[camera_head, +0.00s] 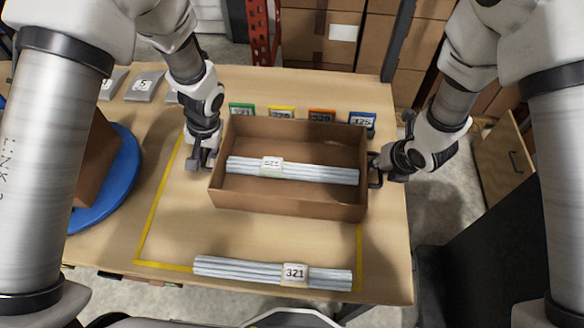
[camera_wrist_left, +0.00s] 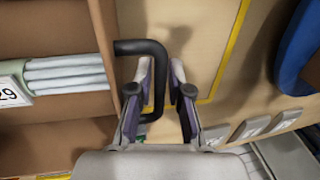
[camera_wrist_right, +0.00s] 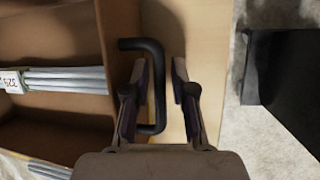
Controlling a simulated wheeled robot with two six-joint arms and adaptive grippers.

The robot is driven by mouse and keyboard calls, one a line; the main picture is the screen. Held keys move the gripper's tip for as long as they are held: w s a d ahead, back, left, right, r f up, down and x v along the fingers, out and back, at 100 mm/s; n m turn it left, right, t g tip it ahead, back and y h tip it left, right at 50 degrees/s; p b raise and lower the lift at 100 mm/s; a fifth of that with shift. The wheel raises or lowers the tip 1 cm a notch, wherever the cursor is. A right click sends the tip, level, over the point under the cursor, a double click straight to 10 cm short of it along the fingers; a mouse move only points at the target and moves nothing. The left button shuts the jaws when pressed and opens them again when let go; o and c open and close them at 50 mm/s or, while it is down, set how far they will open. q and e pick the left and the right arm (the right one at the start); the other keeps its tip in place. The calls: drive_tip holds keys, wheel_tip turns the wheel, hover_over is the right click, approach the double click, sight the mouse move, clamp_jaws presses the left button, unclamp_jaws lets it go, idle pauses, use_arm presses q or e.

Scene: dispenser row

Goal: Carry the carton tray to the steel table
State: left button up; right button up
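The carton tray (camera_head: 290,200) is an open brown box with a black handle at each end, resting on the wooden table in the head view. It holds a bundle of pale tubes (camera_head: 310,172) with a white number label. My left gripper (camera_head: 201,160) is at the tray's left end. In the left wrist view its open fingers (camera_wrist_left: 162,85) stand on either side of the left handle (camera_wrist_left: 140,47). My right gripper (camera_head: 380,168) is at the right end. In the right wrist view its open fingers (camera_wrist_right: 163,85) straddle the right handle (camera_wrist_right: 140,44). I cannot identify a steel table.
Another tube bundle labelled 321 (camera_head: 225,267) lies at the table's front edge. Coloured number tags (camera_head: 282,113) stand behind the tray. A blue round plate (camera_head: 122,180) with a brown object is at left. Yellow lines (camera_head: 157,215) mark the tabletop (camera_head: 190,230). Stacked cartons (camera_head: 310,40) stand behind.

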use_arm(q)
clamp_jaws()
use_arm(e)
clamp_jaws()
